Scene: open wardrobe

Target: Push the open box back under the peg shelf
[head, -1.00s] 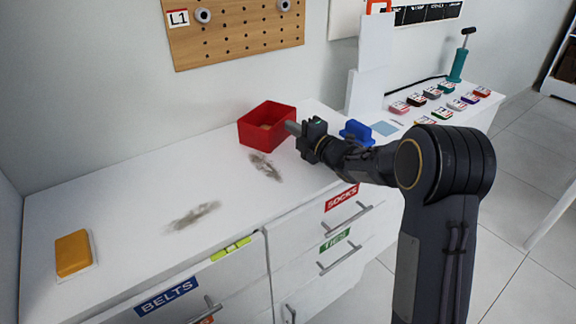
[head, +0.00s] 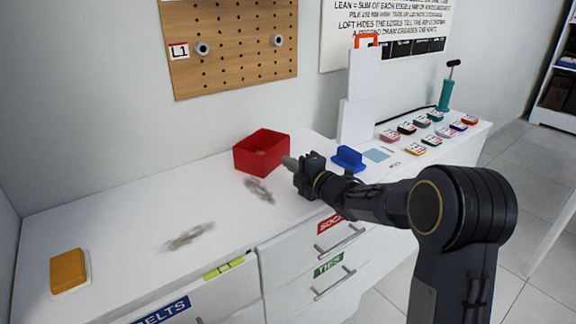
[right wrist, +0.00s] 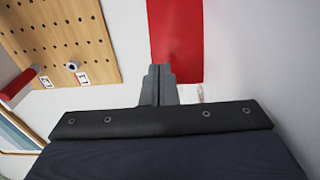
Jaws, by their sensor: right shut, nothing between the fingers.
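The open red box (head: 262,153) stands on the white counter close to the wall, to the right of and below the pegboard (head: 228,42). My right gripper (head: 289,162) is shut and empty. Its tip is at the right front side of the box; I cannot tell whether it touches. In the right wrist view the red box wall (right wrist: 176,40) fills the space just beyond the shut fingers (right wrist: 158,75), and the pegboard (right wrist: 55,40) shows at upper left. My left gripper is not in view.
A blue block-like object (head: 348,158) lies right of my gripper. A yellow sponge-like block (head: 68,270) lies at the far left. Two grey smudges (head: 188,236) mark the counter. Several coloured blocks and a teal pump (head: 446,92) stand at the back right. The counter's left part is mostly free.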

